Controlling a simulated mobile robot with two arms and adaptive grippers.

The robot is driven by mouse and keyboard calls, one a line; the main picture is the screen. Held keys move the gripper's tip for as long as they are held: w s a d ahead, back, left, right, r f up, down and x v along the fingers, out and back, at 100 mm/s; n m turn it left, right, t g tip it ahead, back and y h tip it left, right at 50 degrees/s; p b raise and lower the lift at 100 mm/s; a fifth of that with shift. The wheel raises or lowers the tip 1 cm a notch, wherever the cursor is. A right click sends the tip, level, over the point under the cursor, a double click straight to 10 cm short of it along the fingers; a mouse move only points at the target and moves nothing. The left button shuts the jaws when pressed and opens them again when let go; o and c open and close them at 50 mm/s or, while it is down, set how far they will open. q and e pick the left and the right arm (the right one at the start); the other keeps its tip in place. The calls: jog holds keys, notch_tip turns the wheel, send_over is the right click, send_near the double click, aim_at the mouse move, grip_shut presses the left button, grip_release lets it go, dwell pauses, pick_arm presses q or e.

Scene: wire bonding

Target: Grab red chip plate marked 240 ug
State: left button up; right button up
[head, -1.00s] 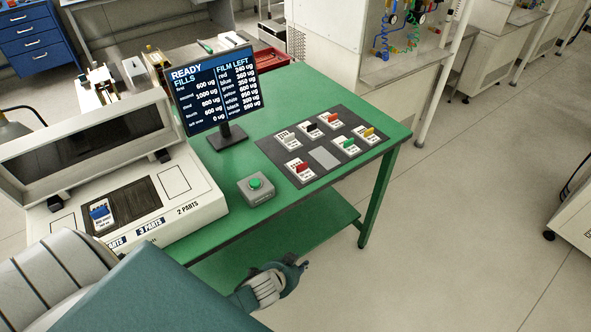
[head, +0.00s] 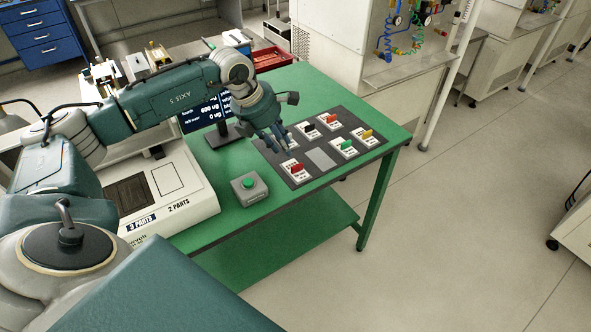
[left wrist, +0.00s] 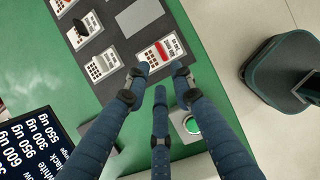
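The red chip plate (head: 294,172), a white card with a dark red block, lies at the near left corner of the dark mat (head: 270,157). In the left wrist view the red plate (left wrist: 161,52) lies just beyond my fingertips, its print too small to read. My left gripper (head: 279,146) is above the mat's left part, its fingers spread and empty, close to the red plate. In the left wrist view the three fingers of the gripper (left wrist: 160,79) are apart with nothing between them. My right gripper is not in view.
White (left wrist: 102,66), black (head: 313,128), orange (head: 331,120), green (head: 344,148) and yellow (head: 369,137) plates share the mat around an empty grey slot (head: 321,158). A green-button box (head: 249,188) stands in front. My arm partly covers the monitor (head: 207,112) and the machine (head: 172,190).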

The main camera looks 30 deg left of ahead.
pick_arm(q)
jog(key=p, duration=0.1)
send_near(294, 162)
jog(key=d, duration=0.1)
jog(key=s+d, duration=0.1)
jog(key=d, duration=0.1)
jog(key=shift+s+f, duration=0.3)
jog(key=shift+f, duration=0.05)
jog(key=shift+w+d+f+p, duration=0.15)
jog(key=shift+f+p, duration=0.1)
jog(key=shift+p, duration=0.25)
jog(key=p+x, duration=0.1)
jog(key=x, duration=0.2)
jog(key=shift+w+f+p, duration=0.15)
jog(key=shift+f+p, duration=0.15)
jog(key=shift+w+d+f, duration=0.1)
jog(key=shift+w+f, duration=0.1)
jog(key=shift+f, duration=0.25)
jog(key=shift+s, duration=0.1)
jog(key=shift+c, duration=0.3)
jog(key=shift+r, duration=0.1)
grip_shut()
